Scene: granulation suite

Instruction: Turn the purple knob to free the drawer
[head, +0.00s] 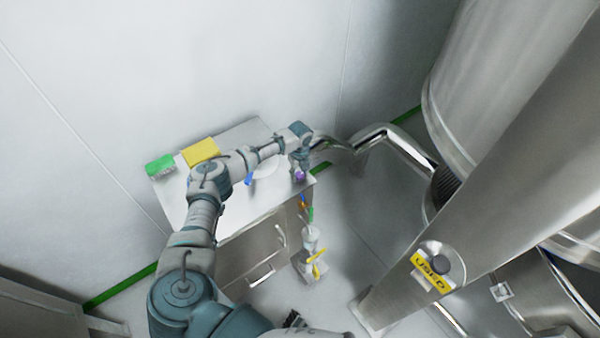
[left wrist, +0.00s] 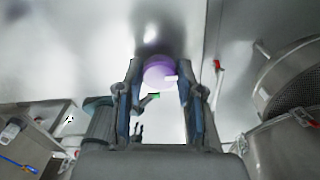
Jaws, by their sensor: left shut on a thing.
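The purple knob (head: 299,175) is at the right front corner of the steel cabinet (head: 252,208). My left gripper (head: 299,168) reaches over the cabinet top from the left and is shut on the knob. In the left wrist view the round purple knob (left wrist: 158,72), with a small pale mark on its right side, sits between the two fingertips (left wrist: 159,66). The cabinet front shows drawer handles (head: 262,278); no open gap is clear at this size. A dark part that may be my right gripper (head: 293,319) shows at the bottom edge, too small to read.
A green box (head: 159,165) and a yellow box (head: 200,151) lie at the back left of the cabinet top. Small coloured items hang or stand by its right side. A large steel vessel (head: 490,90) and pipes fill the right. Floor shows between them.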

